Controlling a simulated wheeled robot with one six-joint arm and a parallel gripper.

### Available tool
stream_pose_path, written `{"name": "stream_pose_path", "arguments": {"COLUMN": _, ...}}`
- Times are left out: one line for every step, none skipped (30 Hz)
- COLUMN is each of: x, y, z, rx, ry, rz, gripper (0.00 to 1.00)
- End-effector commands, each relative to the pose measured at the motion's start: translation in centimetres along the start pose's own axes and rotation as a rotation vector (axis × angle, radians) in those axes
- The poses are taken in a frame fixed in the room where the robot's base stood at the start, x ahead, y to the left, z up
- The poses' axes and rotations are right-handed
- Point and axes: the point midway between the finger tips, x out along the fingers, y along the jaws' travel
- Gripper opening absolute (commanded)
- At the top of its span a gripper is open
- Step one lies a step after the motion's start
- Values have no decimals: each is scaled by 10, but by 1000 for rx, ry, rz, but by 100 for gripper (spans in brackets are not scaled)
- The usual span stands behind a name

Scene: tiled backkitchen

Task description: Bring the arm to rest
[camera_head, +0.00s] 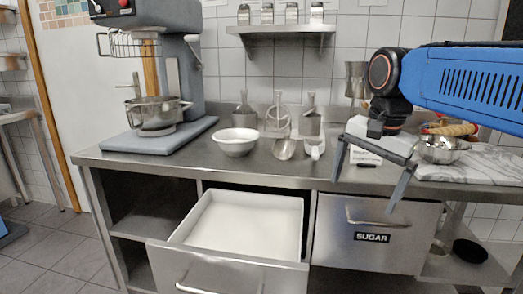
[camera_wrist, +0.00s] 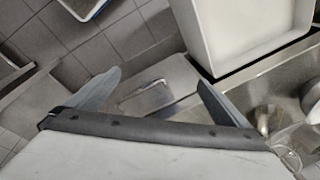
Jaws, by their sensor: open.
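My gripper (camera_head: 369,179) hangs from the blue arm on the right of the head view, its two grey fingers spread apart and pointing down. It is empty and in front of the counter's right part, above the closed drawer labelled SUGAR (camera_head: 372,237). In the wrist view my open gripper (camera_wrist: 158,90) has nothing between its fingers. The SUGAR drawer's handle (camera_wrist: 148,92) seems to show behind them.
An open drawer with a white bin (camera_head: 250,225) juts out at the front. The steel counter (camera_head: 195,172) carries a white bowl (camera_head: 235,141), a scoop (camera_head: 284,149), a mixer (camera_head: 165,75) and a marble board (camera_head: 460,170). Free floor (camera_head: 60,240) lies at left.

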Motion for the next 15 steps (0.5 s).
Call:
{"name": "stream_pose_path", "arguments": {"x": 10, "y": 18, "z": 6, "rx": -55, "ry": 13, "rz": -11, "gripper": 100}}
{"name": "stream_pose_path", "arguments": {"x": 17, "y": 27, "z": 8, "rx": -92, "ry": 20, "rz": -16, "gripper": 100}}
{"name": "stream_pose_path", "arguments": {"x": 25, "y": 39, "z": 12, "rx": -143, "ry": 32, "rz": -24, "gripper": 100}}
{"name": "stream_pose_path", "arguments": {"x": 32, "y": 47, "z": 15, "rx": -182, "ry": 41, "rz": -30, "gripper": 100}}
{"name": "stream_pose_path", "arguments": {"x": 39, "y": 56, "z": 18, "rx": -219, "ry": 50, "rz": -34, "gripper": 100}}
{"name": "stream_pose_path", "arguments": {"x": 48, "y": 68, "z": 23, "rx": -271, "ry": 62, "rz": -40, "gripper": 100}}
{"name": "stream_pose_path", "arguments": {"x": 55, "y": 76, "z": 26, "rx": -309, "ry": 72, "rz": -44, "gripper": 100}}
{"name": "stream_pose_path", "arguments": {"x": 63, "y": 84, "z": 29, "rx": -347, "ry": 82, "rz": -48, "gripper": 100}}
{"name": "stream_pose_path", "arguments": {"x": 72, "y": 96, "z": 34, "rx": -398, "ry": 96, "rz": -52, "gripper": 100}}
{"name": "stream_pose_path", "arguments": {"x": 80, "y": 104, "z": 38, "rx": -436, "ry": 106, "rz": -54, "gripper": 100}}
{"name": "stream_pose_path", "arguments": {"x": 88, "y": 112, "z": 42, "rx": -475, "ry": 117, "rz": -55, "gripper": 100}}
{"name": "stream_pose_path", "arguments": {"x": 99, "y": 123, "z": 46, "rx": -524, "ry": 132, "rz": -57, "gripper": 100}}
{"name": "stream_pose_path", "arguments": {"x": 106, "y": 131, "z": 50, "rx": -560, "ry": 142, "rz": -57, "gripper": 100}}
{"name": "stream_pose_path", "arguments": {"x": 114, "y": 138, "z": 54, "rx": -594, "ry": 152, "rz": -58, "gripper": 100}}
{"name": "stream_pose_path", "arguments": {"x": 123, "y": 147, "z": 58, "rx": -638, "ry": 165, "rz": -58, "gripper": 100}}
